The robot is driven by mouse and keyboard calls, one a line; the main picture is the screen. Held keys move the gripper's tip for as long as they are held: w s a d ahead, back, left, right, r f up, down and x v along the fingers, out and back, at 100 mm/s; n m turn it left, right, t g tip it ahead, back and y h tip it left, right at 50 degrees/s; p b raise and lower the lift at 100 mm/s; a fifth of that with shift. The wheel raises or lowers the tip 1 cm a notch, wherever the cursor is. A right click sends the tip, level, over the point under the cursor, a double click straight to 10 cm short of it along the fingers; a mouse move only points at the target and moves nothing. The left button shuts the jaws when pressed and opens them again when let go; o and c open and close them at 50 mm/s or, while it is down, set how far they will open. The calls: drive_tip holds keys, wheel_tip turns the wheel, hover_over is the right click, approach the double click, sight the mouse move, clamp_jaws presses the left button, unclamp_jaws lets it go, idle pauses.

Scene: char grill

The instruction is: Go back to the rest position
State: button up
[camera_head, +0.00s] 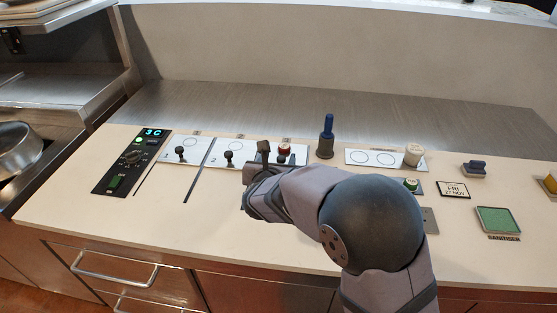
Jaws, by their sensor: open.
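My arm reaches in from the lower right, and my gripper (264,156) is over the counter (130,222), at the front of the third white panel. It is open, and I see nothing held in it. A red-topped knob (284,148) stands just to the right of it; I cannot tell whether they touch. My gripper and forearm hide part of that panel and the counter in front of it.
Left are a black control panel (131,160) and white panels with black levers (181,154) (229,158). A blue-handled tool (327,138) stands behind my arm. Right are a pale knob (413,154), green-topped piece (411,184), dark-blue block (474,169), date card (453,189) and green pad (498,220).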

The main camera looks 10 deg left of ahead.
idle(0.4)
drive_tip(key=s+d+r+m+g+h+p, duration=0.1)
drive_tip(key=d+m+h, duration=0.1)
drive_tip(key=d+m, duration=0.3)
drive_tip(key=s+d+r+m+g+h+p, duration=0.1)
drive_tip(key=s+d+m+h+p, duration=0.15)
drive_tip(key=d, duration=0.45)
drive_tip(key=s+d+m+g+p, duration=0.1)
drive_tip(key=s+d+m+g, duration=0.1)
drive_tip(key=s+d+m, duration=0.2)
drive_tip(key=s+d+m+g+p, duration=0.1)
drive_tip(key=s+d+m+g, duration=0.2)
drive_tip(key=s+d+m, duration=0.2)
drive_tip(key=s+d+m+g+p, duration=0.1)
drive_tip(key=s+d+m+g, duration=0.2)
drive_tip(key=s+m, duration=0.3)
drive_tip(key=shift+s+d+f+m+y, duration=0.15)
drive_tip(key=shift+s+d+f+m, duration=0.05)
drive_tip(key=shift+d+m, duration=0.3)
drive_tip(key=shift+s+d+f+m+y, duration=0.1)
drive_tip(key=shift+s+d+f+m, duration=0.1)
drive_tip(key=shift+d+m, duration=0.3)
drive_tip(key=s+a+f+m+g+y, duration=0.2)
drive_tip(key=s+f+m, duration=0.5)
drive_tip(key=s+m, duration=0.4)
drive_tip(key=shift+s+g+y+b, duration=0.45)
drive_tip(key=shift+s+g+y, duration=0.4)
drive_tip(key=shift+y, duration=0.15)
drive_tip(key=shift+m, duration=0.25)
